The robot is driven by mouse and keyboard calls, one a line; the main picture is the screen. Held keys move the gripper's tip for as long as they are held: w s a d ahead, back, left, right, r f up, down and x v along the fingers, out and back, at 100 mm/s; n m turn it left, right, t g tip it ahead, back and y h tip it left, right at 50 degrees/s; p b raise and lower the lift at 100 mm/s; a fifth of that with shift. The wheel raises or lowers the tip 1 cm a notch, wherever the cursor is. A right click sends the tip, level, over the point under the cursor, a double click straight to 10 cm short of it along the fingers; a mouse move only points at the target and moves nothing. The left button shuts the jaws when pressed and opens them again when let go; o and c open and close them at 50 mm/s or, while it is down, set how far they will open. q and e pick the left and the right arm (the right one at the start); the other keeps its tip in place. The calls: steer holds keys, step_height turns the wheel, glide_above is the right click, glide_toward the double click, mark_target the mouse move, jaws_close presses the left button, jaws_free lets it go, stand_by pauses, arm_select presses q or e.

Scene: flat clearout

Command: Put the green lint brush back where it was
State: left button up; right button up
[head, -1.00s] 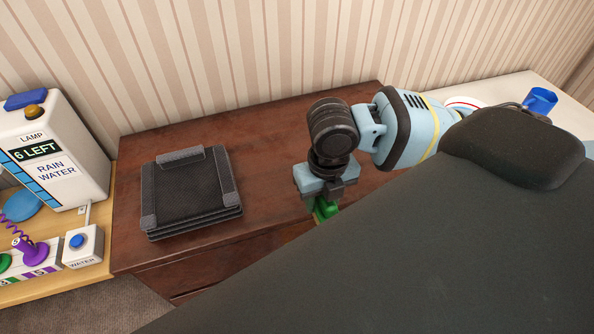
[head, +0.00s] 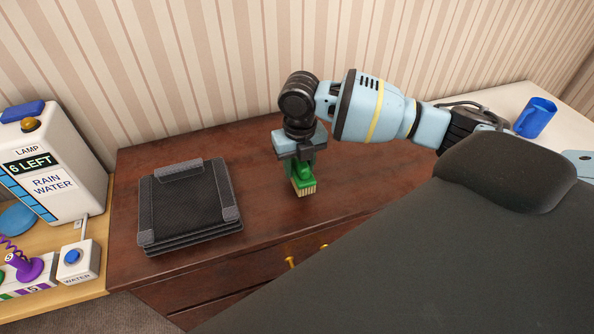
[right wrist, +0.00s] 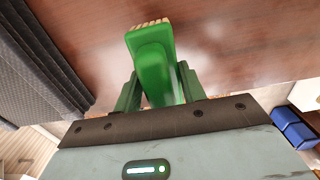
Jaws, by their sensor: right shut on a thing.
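The green lint brush (head: 303,181) has pale bristles on its lower end. It is in my right gripper (head: 299,164), which is shut on it over the dark wooden dresser top (head: 250,139). In the right wrist view the brush (right wrist: 156,62) stands between the two fingers of the gripper (right wrist: 158,88), bristles at the far end. I cannot tell whether the bristles touch the wood. My left gripper is not in view.
A stack of black folded fabric cases (head: 188,205) lies on the dresser's left part. A white rain water machine (head: 50,170) and a white button box (head: 78,260) stand further left. A blue mug (head: 536,117) stands on the pale surface at right. Bare wood surrounds the brush.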

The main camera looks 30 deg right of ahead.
mark_target(298, 172)
steer(key=shift+w, duration=0.2)
steer(key=shift+w+d, duration=0.15)
steer(key=shift+w, duration=0.15)
steer(key=shift+f, duration=1.75)
steer(key=shift+f, duration=0.2)
steer(key=o, duration=0.9)
steer(key=shift+o, duration=0.2)
steer(key=shift+r, duration=0.15)
step_height(298, 172, up, 12)
steer(key=shift+r, duration=0.1)
